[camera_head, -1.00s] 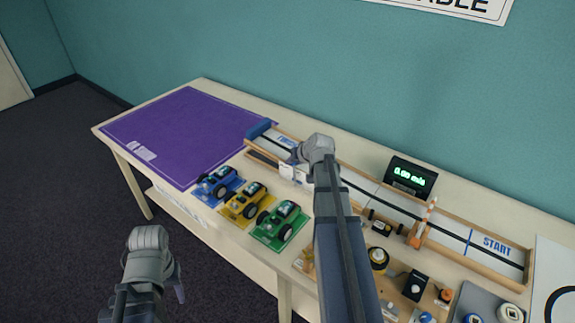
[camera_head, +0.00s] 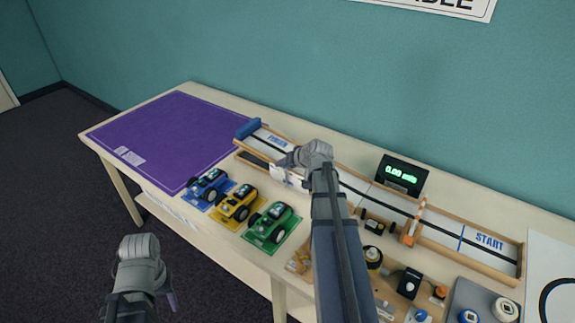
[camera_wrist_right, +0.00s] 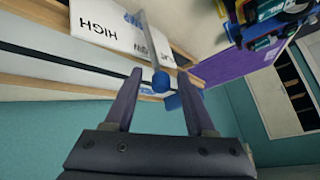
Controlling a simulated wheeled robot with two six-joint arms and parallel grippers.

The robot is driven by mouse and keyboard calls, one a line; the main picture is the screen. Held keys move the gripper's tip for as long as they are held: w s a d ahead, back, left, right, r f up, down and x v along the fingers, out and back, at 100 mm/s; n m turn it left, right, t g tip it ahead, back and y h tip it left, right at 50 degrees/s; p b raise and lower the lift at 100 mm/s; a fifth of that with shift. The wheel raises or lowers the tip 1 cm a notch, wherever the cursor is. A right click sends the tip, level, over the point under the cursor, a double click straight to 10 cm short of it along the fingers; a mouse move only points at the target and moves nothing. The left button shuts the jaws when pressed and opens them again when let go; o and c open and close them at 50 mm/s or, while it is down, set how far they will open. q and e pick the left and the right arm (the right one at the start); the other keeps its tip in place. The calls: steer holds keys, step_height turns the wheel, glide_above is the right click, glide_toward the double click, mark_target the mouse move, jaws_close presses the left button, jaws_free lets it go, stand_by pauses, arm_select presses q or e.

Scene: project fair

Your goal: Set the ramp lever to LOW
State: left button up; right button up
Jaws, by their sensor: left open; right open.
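The white ramp lever plate (camera_head: 288,179) sits at the near side of the track in the head view, partly hidden by my right gripper. In the right wrist view the plate (camera_wrist_right: 97,28) shows the word HIGH on its left half; smaller lettering on the right is hard to read. The lever (camera_wrist_right: 148,40) is a grey bar ending in a blue knob (camera_wrist_right: 161,82). The knob lies between the fingertips of my open right gripper (camera_wrist_right: 161,86); I cannot tell whether they touch it. My right gripper (camera_head: 284,160) is over the plate. My left gripper (camera_head: 170,292) is open, low in front of the table.
The wooden track (camera_head: 440,243) runs along the table, with a timer display (camera_head: 401,174) behind it. Blue (camera_head: 209,186), yellow (camera_head: 237,203) and green (camera_head: 272,224) cars stand in front. A purple mat (camera_head: 175,135) covers the left end. Knobs and buttons fill the front right.

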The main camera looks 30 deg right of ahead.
steer(key=shift+r, duration=0.1)
steer(key=p+v, duration=0.5)
steer(key=v, duration=0.2)
steer(key=shift+s+r, duration=0.2)
steer(key=shift+s, duration=0.15)
